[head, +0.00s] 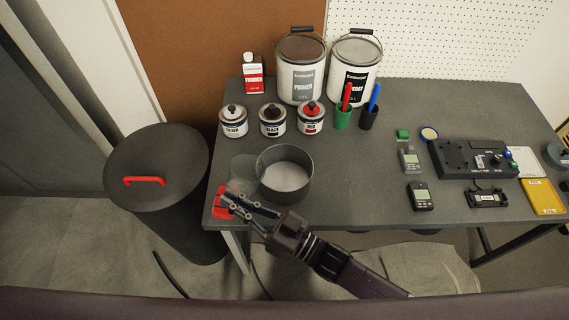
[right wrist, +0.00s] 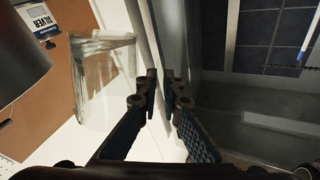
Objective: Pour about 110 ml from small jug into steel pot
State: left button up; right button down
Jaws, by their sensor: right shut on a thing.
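The steel pot (head: 264,185) is a wide, open grey vessel standing upright near the table's front left; its inside looks light grey. A dark curved wall at the left of the right wrist view (right wrist: 18,65) looks like its side. The small jug (head: 240,168) is clear glass, faint in the head view, just left of the pot. It shows better in the right wrist view (right wrist: 105,82), beside my fingertips. My right gripper (head: 236,200) is shut on the jug, seemingly at its handle, which is hard to make out. The liquid level is unclear. My left gripper is out of view.
A red item (head: 222,204) lies at the table's front left corner, partly behind my fingers. Small paint cans (head: 272,121) stand behind the pot, with large tins (head: 302,75) farther back. A dark bin (head: 150,185) stands left of the table.

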jog(key=shift+s+a+f+n+g+h+p, duration=0.2)
jog(key=shift+a+f+n+h+p, duration=0.15)
jog(key=shift+f+n, duration=0.35)
jog(key=shift+s+a+f+n+g+h+p, duration=0.2)
jog(key=shift+a+f+n+h+p, duration=0.1)
jog(key=shift+f+n, duration=0.4)
jog(key=shift+s+a+f+n+g+h+p, duration=0.1)
jog(key=shift+s+a+f+n+h+p, duration=0.2)
jog(key=shift+f+n, duration=0.4)
jog(key=shift+w, duration=0.1)
